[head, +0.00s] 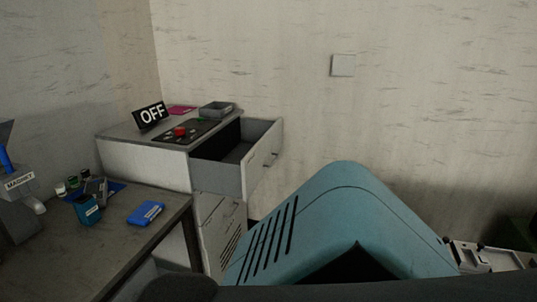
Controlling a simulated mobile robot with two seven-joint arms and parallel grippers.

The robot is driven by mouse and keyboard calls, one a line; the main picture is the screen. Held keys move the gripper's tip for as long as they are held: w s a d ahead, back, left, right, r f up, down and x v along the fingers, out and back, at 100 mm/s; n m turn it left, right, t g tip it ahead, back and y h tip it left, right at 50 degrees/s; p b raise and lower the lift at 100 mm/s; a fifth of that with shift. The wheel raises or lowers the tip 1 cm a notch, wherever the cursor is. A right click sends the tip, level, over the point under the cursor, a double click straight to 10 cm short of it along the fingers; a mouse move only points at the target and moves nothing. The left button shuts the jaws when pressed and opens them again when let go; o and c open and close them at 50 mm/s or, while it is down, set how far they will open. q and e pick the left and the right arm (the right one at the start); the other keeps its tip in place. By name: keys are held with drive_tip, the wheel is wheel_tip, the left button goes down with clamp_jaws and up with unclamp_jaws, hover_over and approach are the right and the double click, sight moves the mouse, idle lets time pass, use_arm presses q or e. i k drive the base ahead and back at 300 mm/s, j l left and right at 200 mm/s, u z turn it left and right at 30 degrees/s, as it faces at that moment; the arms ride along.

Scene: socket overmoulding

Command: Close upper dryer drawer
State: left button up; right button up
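The dryer (145,158) is a grey cabinet at the left of centre in the head view, standing in the corner by the wall. Its upper drawer (262,160) is pulled out to the right, and its dark inside shows. A handle is on the drawer's front face. A lower front (220,236) with slots is below it and looks shut. On top are a black panel with a red button (180,131) and a sign reading OFF (151,115). Neither of my grippers is in view.
A dark table (135,240) at the lower left bears a blue box (146,213), a blue container (88,209) and small bottles. A large teal housing (340,215) with slots fills the lower middle, in front of the drawer. A grey tray (217,109) sits on the dryer.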

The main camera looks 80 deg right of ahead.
sight(237, 175)
drive_tip(key=z, duration=1.05)
drive_tip(key=i+l+z, duration=0.2)
drive_tip(key=z, duration=0.25)
drive_tip(key=i+l+z, duration=0.1)
drive_tip(key=z, duration=0.35)
drive_tip(key=i+z, duration=0.3)
drive_tip(key=z, duration=0.15)
drive_tip(key=i+z, duration=0.15)
drive_tip(key=i, duration=0.3)
drive_tip(key=i+j+z, duration=0.15)
drive_tip(key=i, duration=0.3)
